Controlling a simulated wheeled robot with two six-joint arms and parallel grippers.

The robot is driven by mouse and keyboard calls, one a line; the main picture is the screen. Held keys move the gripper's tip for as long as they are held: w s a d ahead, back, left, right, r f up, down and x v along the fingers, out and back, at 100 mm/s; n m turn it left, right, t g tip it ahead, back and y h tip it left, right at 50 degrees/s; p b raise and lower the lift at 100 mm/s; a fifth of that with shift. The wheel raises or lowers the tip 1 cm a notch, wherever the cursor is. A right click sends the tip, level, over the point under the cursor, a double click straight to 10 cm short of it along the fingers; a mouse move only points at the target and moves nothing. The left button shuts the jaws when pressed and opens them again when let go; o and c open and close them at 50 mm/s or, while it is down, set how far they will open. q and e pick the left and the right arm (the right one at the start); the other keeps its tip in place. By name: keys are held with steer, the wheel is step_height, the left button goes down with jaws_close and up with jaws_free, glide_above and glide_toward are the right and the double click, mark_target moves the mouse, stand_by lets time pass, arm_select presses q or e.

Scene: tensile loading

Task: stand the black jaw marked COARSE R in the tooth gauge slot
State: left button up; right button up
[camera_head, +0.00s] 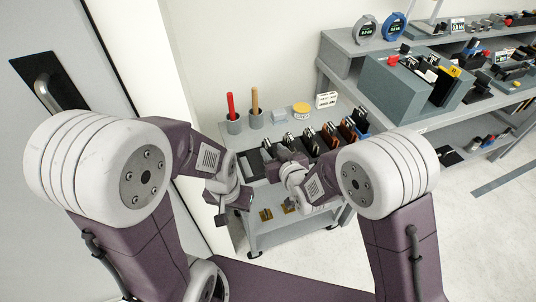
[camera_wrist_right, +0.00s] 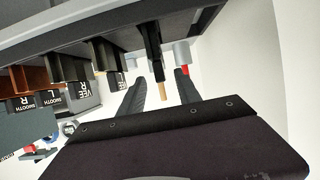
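The jaw marked COARSE R cannot be told apart; no such label is readable. A row of dark jaws (camera_head: 310,143) stands in a rack on the small grey cart, partly hidden by my right arm. In the right wrist view, which looks upside down, jaws marked VEE R (camera_wrist_right: 84,88) and SMOOTH show at the left. My right gripper (camera_head: 283,160) is over the cart beside this row. Its fingers (camera_wrist_right: 160,75) are apart, with a dark upright piece beyond or between them. My left gripper (camera_head: 228,210) hangs at the cart's left side, its fingers unclear. I cannot identify the tooth gauge slot.
A grey bench (camera_head: 345,65) with a large grey block (camera_head: 400,82) stands right. Brass pieces (camera_head: 266,214) lie on the lower shelf.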

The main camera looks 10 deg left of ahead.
mark_target(271, 147)
steer(key=x, duration=0.5)
steer(key=shift+w+a, duration=0.1)
steer(key=shift+w, duration=0.05)
steer(key=shift+r, duration=0.15)
jaws_close()
stand_by(1.0)
